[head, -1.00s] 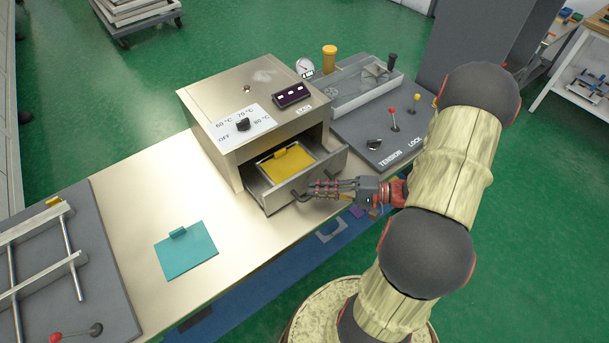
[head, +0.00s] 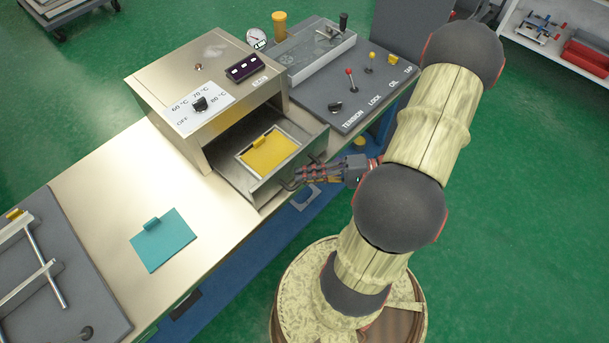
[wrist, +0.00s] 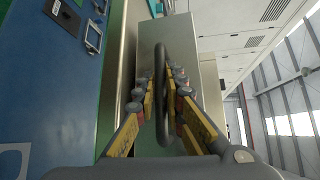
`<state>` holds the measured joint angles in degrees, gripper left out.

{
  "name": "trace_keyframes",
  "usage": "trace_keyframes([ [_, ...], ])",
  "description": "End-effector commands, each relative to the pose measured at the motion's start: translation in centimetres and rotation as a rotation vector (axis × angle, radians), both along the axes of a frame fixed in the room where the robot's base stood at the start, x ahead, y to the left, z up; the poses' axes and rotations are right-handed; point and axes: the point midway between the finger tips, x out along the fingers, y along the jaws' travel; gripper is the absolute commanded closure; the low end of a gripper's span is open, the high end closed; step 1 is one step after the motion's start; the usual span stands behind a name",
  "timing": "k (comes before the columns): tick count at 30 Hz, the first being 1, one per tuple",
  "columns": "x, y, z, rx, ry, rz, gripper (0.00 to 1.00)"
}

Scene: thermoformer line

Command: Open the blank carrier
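The blank carrier is a metal drawer (head: 272,194) pulled well out of the front of the heater box (head: 205,85). A yellow blank (head: 270,152) with a small tab lies in its frame, clear of the box opening in the head view. My gripper (head: 298,176) is at the drawer's front, on its dark bar handle. In the wrist view the handle (wrist: 162,75) runs between the two fingers (wrist: 160,95), which are closed in around it. The drawer front (wrist: 178,35) shows behind the handle. My fingers partly hide the handle in the head view.
A teal sheet (head: 163,240) lies on the bench top (head: 100,190). A grey panel with levers (head: 350,85) stands right of the heater box, and a rail fixture (head: 45,270) is at the left. Green floor is clear at the right.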

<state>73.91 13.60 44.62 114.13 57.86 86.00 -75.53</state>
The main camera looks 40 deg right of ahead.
Motion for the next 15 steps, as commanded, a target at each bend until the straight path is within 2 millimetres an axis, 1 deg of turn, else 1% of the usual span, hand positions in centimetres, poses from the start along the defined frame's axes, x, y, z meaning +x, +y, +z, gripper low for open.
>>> trace_keyframes([
  [1,0.02,-0.03,-0.04,-0.001,0.001,0.000,0.86],
  [9,0.03,0.00,0.01,0.001,0.000,0.000,0.71],
  [15,0.03,0.01,0.04,0.002,-0.001,0.000,0.71],
])
